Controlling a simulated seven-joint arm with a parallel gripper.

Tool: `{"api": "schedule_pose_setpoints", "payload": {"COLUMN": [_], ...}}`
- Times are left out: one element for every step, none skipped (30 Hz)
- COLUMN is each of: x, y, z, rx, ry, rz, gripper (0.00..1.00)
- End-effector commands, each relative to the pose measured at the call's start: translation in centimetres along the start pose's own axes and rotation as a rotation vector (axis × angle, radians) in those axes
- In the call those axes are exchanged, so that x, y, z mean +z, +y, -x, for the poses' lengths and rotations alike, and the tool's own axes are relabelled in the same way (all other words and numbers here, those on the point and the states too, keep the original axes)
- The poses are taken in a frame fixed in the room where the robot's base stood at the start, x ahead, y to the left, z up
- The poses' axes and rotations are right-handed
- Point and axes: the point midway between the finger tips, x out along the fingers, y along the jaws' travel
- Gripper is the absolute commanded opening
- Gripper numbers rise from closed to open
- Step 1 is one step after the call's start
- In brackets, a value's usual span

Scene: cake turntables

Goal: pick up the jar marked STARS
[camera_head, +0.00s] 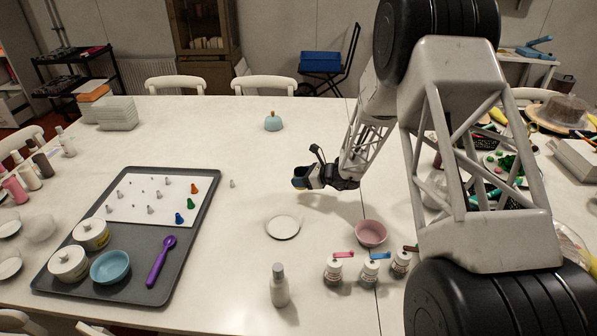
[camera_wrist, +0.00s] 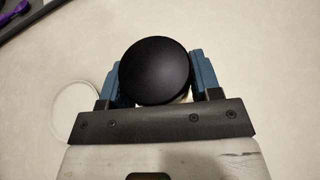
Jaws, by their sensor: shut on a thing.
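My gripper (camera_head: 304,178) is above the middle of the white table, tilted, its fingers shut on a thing. In the wrist view a round black-topped jar (camera_wrist: 156,70) sits between the two blue fingers; a thin pale edge shows beneath its black lid. Its label does not show, so I cannot tell whether it reads STARS.
A pink bowl (camera_head: 370,233) and a white disc (camera_head: 283,227) lie near my gripper. A bottle (camera_head: 279,288) stands at the front. A grey tray (camera_head: 206,200) with pots, a blue bowl and a purple spoon is at left. The table's middle back is mostly clear.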

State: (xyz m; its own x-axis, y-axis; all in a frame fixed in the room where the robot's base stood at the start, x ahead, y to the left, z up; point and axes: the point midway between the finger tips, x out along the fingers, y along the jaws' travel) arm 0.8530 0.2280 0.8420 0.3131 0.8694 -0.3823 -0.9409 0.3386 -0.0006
Motion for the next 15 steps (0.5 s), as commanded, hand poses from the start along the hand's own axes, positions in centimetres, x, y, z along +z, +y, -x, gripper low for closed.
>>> {"api": "schedule_pose_setpoints", "payload": {"x": [-0.1,-0.1,-0.1,-0.2,-0.2,-0.3,-0.3,-0.3,-0.3,-0.4,-0.4,-0.5,-0.5,-0.5,-0.5], "y": [0.6,0.9,1.2,1.5,1.7,2.0,2.1,2.3,2.5,2.7,2.8,2.9,3.0,3.1,3.1], "z": [0.4,0.6,0.9,1.1,1.2,1.4,1.5,1.6,1.8,1.9,1.9,2.0,2.0,2.1,2.1], "rx": [0.0,-0.001,-0.001,-0.001,0.0,-0.001,-0.001,-0.001,-0.001,-0.001,0.0,0.0,0.0,0.0,0.0], "ry": [0.0,0.0,0.0,0.0,0.0,0.0,-0.001,-0.001,-0.001,0.0,0.0,0.0,0.0,0.0,0.0], "rz": [-0.001,-0.001,-0.001,-0.001,-0.002,-0.001,-0.001,0.0,0.0,0.0,0.0,0.0,0.0,0.0,0.0], "gripper": [0.32,0.32,0.32,0.32,0.32,0.32,0.32,0.32,0.32,0.32,0.32,0.32,0.32,0.32,0.32]}}
